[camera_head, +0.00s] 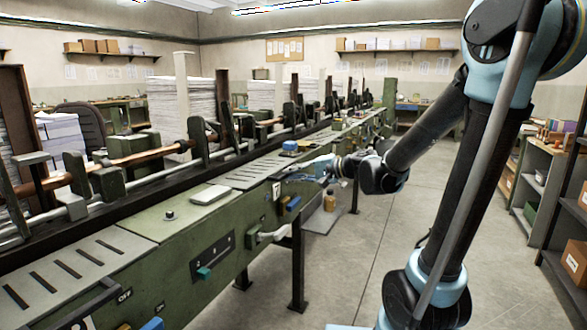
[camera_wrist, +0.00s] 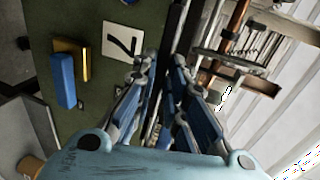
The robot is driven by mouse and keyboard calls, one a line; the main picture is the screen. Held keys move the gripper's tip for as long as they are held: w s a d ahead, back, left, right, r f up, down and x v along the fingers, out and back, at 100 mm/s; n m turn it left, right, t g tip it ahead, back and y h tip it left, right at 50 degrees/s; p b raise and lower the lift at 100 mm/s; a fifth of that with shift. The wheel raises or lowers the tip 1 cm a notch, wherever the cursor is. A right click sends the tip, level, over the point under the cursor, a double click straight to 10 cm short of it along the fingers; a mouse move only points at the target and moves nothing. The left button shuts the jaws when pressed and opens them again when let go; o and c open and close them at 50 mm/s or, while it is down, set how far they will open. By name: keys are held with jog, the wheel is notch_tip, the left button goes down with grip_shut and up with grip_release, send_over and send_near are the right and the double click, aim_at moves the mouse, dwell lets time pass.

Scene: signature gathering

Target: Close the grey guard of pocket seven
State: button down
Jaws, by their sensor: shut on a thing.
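My gripper (camera_head: 318,167) reaches the right edge of the long green machine in the head view, just beyond a grey slotted plate (camera_head: 245,173). In the wrist view my gripper (camera_wrist: 162,72) has its two blue-and-grey fingers close together, with a narrow dark and grey strip between them. It is shut on a thin piece that looks like the edge of the grey guard; the fingers hide most of it. A white number plate (camera_wrist: 122,40) with a black digit lies left of the fingertips on the green panel. The digit is turned, and I cannot read it surely.
A blue block (camera_wrist: 63,80) and a yellow piece (camera_wrist: 78,60) stick out of the panel near the number plate. A white handle (camera_head: 268,235) and a teal knob (camera_head: 204,272) project from the machine's side. Shelving (camera_head: 545,180) stands at the right; the floor (camera_head: 375,235) between is mostly clear.

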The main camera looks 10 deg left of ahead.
jog(key=shift+s+d+f, duration=0.15)
jog(key=shift+s+f, duration=0.05)
jog(key=shift+f, duration=0.75)
jog(key=shift+f, duration=0.1)
jog(key=c, duration=1.8)
grip_release()
jog(key=shift+c, duration=0.2)
jog(key=shift+o, duration=1)
jog(key=shift+w+f, duration=0.15)
